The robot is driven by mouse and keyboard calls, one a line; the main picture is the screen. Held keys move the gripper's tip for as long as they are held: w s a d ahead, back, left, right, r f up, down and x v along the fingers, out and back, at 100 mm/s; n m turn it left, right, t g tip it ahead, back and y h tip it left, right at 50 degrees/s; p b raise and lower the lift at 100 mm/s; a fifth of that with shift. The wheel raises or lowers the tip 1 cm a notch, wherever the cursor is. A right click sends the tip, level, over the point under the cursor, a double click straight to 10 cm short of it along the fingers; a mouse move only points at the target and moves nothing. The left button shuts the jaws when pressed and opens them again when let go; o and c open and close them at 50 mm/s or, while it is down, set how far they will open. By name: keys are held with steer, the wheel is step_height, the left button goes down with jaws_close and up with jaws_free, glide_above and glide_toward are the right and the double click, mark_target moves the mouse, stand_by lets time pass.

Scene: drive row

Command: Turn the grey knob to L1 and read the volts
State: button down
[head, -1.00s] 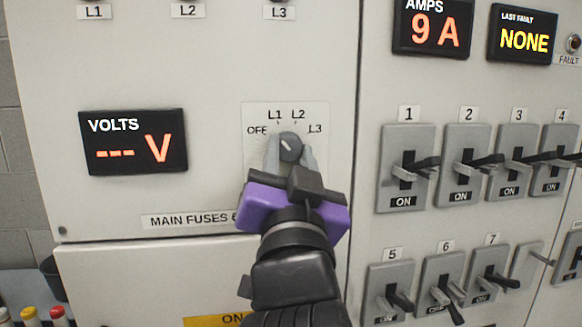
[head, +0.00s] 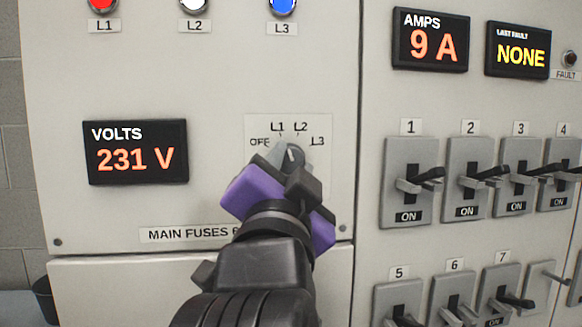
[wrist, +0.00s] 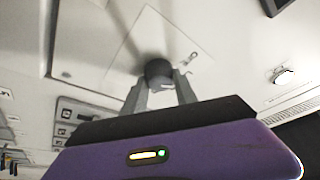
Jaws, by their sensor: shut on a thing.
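The grey knob (head: 291,154) sits on a pale plate (head: 318,125) marked OFF, L1, L2 and L3. Its white pointer line is directed up, toward the L1 mark, in the head view. My gripper (head: 285,160), with a purple body, is shut on the knob and rolled to one side. In the wrist view the two grey fingers (wrist: 160,92) are on either side of the dark knob (wrist: 158,72). The volts display (head: 136,152) is lit and reads 231 V in orange.
Red (head: 102,5), white (head: 194,4) and blue (head: 283,6) lamps are above the L1, L2 and L3 labels. The amps display (head: 430,42) reads 9 A, and the last fault display (head: 517,52) reads NONE. Rows of lever switches (head: 408,180) are at right.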

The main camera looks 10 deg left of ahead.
steer(key=shift+w+r, duration=0.1)
steer(key=shift+r, duration=0.15)
steer(key=c, duration=1)
jaws_free()
steer(key=shift+w+f, duration=0.15)
steer(key=shift+f, duration=0.1)
steer(key=b+v, duration=0.1)
steer(key=v, duration=0.7)
